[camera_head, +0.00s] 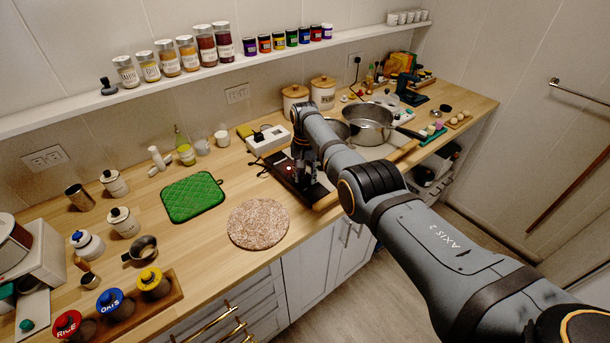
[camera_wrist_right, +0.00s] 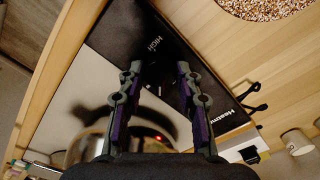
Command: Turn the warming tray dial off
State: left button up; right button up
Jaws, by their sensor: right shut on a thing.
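The warming tray (camera_head: 282,170) lies on the wooden counter and is partly covered by my right arm. In the right wrist view its black control panel (camera_wrist_right: 125,32) carries the word HIGH, and a bare grey plate (camera_wrist_right: 82,92) lies beside it. A small red light glows near the panel. My right gripper (camera_head: 304,182) points down over the panel. In the right wrist view its fingers (camera_wrist_right: 158,75) are on either side of the dark dial (camera_wrist_right: 157,90), shut on it. The dial is hard to make out against the panel, and its setting cannot be read. My left gripper is not in view.
A round cork-like mat (camera_head: 258,223) and a green pot holder (camera_head: 193,197) lie left of the tray. A large steel pot (camera_head: 370,125) stands behind my arm. A white box (camera_head: 268,140) with a plug sits behind the tray. The counter's front edge runs close by.

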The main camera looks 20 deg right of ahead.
jog(key=n, duration=0.4)
jog(key=shift+n, duration=2.6)
jog(key=o, duration=1.2)
jog(key=shift+c, duration=0.2)
jog(key=shift+r, duration=0.1)
